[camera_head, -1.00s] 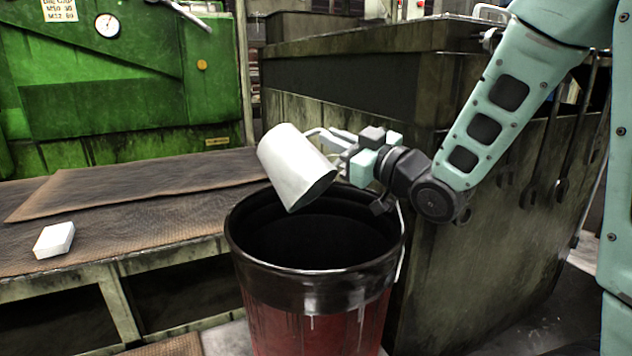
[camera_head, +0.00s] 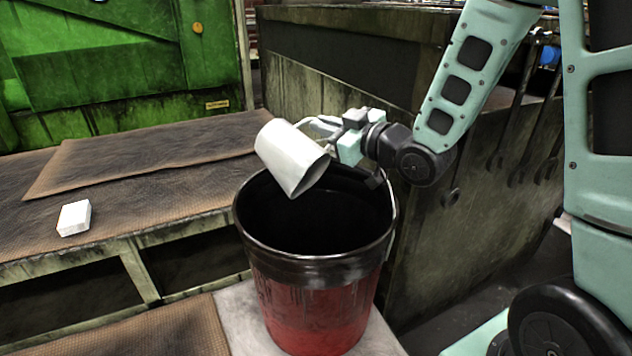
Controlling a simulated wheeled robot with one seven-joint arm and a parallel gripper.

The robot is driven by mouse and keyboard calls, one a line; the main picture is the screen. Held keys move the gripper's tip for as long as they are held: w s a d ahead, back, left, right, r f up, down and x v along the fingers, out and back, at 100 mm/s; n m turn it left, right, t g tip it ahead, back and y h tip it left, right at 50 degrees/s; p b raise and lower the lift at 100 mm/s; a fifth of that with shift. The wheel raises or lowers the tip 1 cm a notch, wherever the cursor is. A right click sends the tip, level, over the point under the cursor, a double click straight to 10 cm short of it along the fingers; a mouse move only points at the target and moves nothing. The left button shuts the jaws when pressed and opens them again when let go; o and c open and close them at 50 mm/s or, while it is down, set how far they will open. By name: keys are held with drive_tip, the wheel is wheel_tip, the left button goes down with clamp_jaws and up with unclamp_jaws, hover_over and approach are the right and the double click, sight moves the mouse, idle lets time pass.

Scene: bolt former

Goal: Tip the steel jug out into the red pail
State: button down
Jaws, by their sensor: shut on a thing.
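The steel jug (camera_head: 287,158) is pale and tilted well over, its mouth facing down and to the right above the opening of the red pail. My gripper (camera_head: 327,130) is shut on the jug's handle, at the jug's upper right. The red pail (camera_head: 318,308) stands upright on a pale surface, with a black upper band and rim and a dark inside. No stream shows between jug and pail. The jug's inside and the pail's bottom are hidden from this view.
A small white box (camera_head: 74,218) lies on the brown-topped bench (camera_head: 140,205) at left. A green machine (camera_head: 110,80) stands behind it. A grimy dark cabinet (camera_head: 440,230) with wrenches hanging on its side stands close behind and right of the pail.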

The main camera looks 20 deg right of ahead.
sight(306, 120)
drive_tip(key=shift+w+a+g+h+p, duration=0.25)
drive_tip(key=shift+w+g+p, duration=0.3)
drive_tip(key=shift+p, duration=1)
drive_tip(key=shift+w+a+g+h+p, duration=0.25)
drive_tip(key=shift+w+g+p, duration=0.3)
drive_tip(key=shift+p, duration=1)
drive_tip(key=g+p, duration=0.1)
drive_tip(key=p, duration=0.1)
drive_tip(key=w+p, duration=0.1)
drive_tip(key=p, duration=0.1)
drive_tip(key=shift+w+a+f+g+h, duration=0.1)
drive_tip(key=shift+a+f+g+h, duration=0.2)
drive_tip(key=shift+a+g+h, duration=0.1)
drive_tip(key=p, duration=0.2)
drive_tip(key=w+g+p, duration=0.1)
drive_tip(key=p, duration=0.1)
drive_tip(key=shift+a+r+g+h, duration=0.2)
drive_tip(key=shift+r+g+h, duration=0.1)
drive_tip(key=w+a+f+g+h+p, duration=0.1)
drive_tip(key=w+a+g+h+p, duration=0.1)
drive_tip(key=w+g+p, duration=0.3)
drive_tip(key=w+a+f+n+g+h+p, duration=0.1)
drive_tip(key=w+g+h+p, duration=0.3)
drive_tip(key=g, duration=0.5)
drive_tip(key=shift+w+a+f+h+p, duration=0.45)
drive_tip(key=shift+a+f+p, duration=0.35)
drive_tip(key=shift+p, duration=0.35)
